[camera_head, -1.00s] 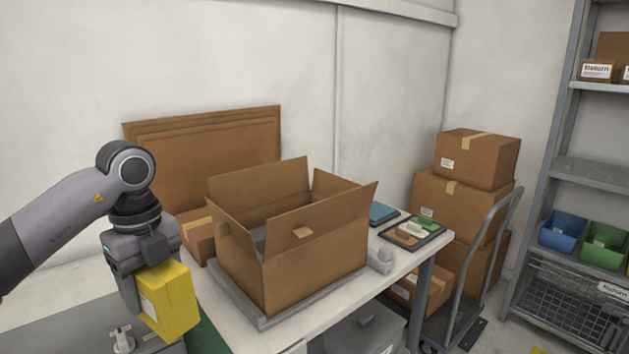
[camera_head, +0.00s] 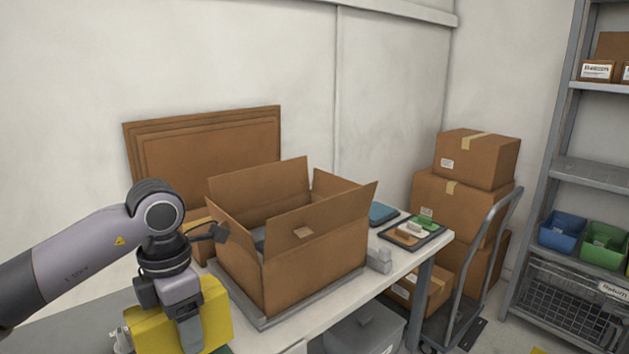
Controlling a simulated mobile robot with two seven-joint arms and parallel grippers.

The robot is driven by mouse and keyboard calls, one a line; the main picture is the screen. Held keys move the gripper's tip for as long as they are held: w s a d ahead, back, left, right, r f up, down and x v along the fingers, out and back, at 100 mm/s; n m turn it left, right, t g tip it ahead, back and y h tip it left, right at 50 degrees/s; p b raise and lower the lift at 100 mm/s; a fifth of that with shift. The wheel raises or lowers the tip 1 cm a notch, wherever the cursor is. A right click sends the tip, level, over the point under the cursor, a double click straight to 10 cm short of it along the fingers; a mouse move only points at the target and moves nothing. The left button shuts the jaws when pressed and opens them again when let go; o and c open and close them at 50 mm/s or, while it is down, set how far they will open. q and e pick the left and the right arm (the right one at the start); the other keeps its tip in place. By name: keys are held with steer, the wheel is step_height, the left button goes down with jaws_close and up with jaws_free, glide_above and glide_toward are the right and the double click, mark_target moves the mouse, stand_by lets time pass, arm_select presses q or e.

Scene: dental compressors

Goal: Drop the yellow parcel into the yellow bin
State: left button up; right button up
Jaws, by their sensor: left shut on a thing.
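The yellow parcel (camera_head: 214,312) is a box at the bottom left of the head view. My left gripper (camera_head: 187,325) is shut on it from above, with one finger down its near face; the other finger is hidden. The parcel's lower part is cut off by the picture's edge, so I cannot tell what is under it. My right gripper is out of view.
An open cardboard box (camera_head: 315,270) stands on the white table (camera_head: 335,313), right of my left gripper. Stacked cartons (camera_head: 465,205) on a cart and a shelf with blue (camera_head: 562,232) and green (camera_head: 604,246) bins stand at the right.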

arm_select(q)
steer(key=m, duration=0.2)
steer(key=s+d+f+m, duration=0.1)
steer(key=m, duration=0.4)
steer(key=shift+s+d+f, duration=0.25)
steer(key=shift+s+d, duration=0.05)
steer(key=shift+d, duration=0.1)
steer(key=s+d+f+m, duration=0.2)
steer(key=s+m, duration=0.1)
steer(key=m, duration=0.8)
steer(key=s+d+f+m, duration=0.2)
steer(key=s+m, duration=0.1)
steer(key=m, duration=0.8)
steer(key=w+a+n+p, duration=0.1)
steer(key=a+n, duration=0.1)
steer(key=a, duration=0.5)
steer(key=shift+w+a+r, duration=0.15)
steer(key=shift+a+r, duration=0.05)
steer(key=shift+r, duration=0.05)
steer(key=shift+w+d, duration=0.1)
